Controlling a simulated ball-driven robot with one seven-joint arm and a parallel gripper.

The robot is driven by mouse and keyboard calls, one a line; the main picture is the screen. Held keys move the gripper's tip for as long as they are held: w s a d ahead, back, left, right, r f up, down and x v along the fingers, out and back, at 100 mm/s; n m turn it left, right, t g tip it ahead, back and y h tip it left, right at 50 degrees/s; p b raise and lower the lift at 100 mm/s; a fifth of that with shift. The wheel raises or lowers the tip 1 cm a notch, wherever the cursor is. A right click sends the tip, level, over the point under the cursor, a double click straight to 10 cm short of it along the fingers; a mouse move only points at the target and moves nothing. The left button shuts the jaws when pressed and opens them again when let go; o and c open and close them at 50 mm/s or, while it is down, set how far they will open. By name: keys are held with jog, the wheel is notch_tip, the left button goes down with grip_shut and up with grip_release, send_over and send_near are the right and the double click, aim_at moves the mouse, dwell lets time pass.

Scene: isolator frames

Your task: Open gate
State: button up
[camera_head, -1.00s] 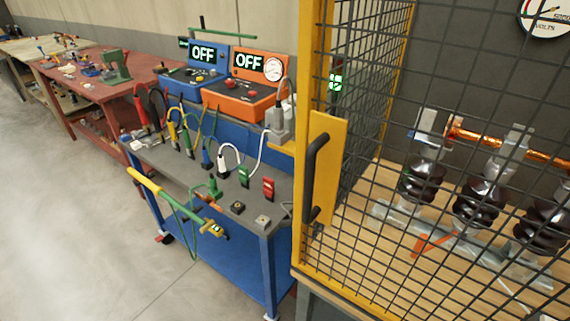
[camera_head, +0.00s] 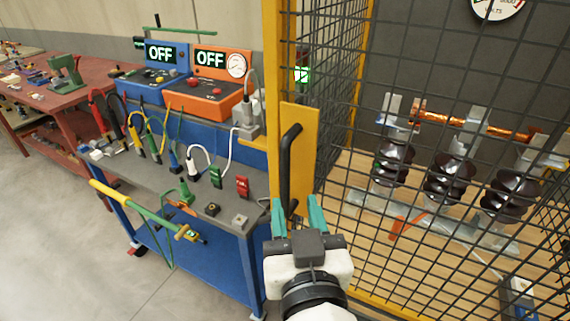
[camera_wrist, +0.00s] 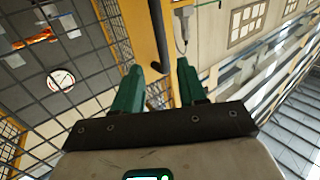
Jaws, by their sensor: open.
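The gate (camera_head: 335,215) is a black wire mesh panel in a yellow frame, and it looks closed. Its black bar handle (camera_head: 286,168) stands upright on a yellow plate (camera_head: 308,140). My gripper (camera_head: 294,208) has green fingers, is open, and is at the lower end of the handle in the head view. In the wrist view my gripper (camera_wrist: 163,72) has the black handle (camera_wrist: 157,40) showing just beyond and between its fingertips. I cannot tell whether a finger touches the handle.
A blue cart (camera_head: 240,258) with two test units, clips and cables stands left of the gate. A yellow-green rod (camera_head: 140,207) juts from its front. Dark insulators (camera_head: 448,180) stand behind the mesh. Open floor (camera_head: 60,250) lies at the lower left.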

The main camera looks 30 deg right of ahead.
aim_at(286, 167)
jog(key=p+x, duration=0.1)
jog(key=x, duration=0.6)
jog(key=p+x, duration=0.1)
jog(key=x, duration=0.2)
jog(key=shift+w+r+p, duration=0.3)
jog(key=shift+r+p, duration=0.05)
grip_shut()
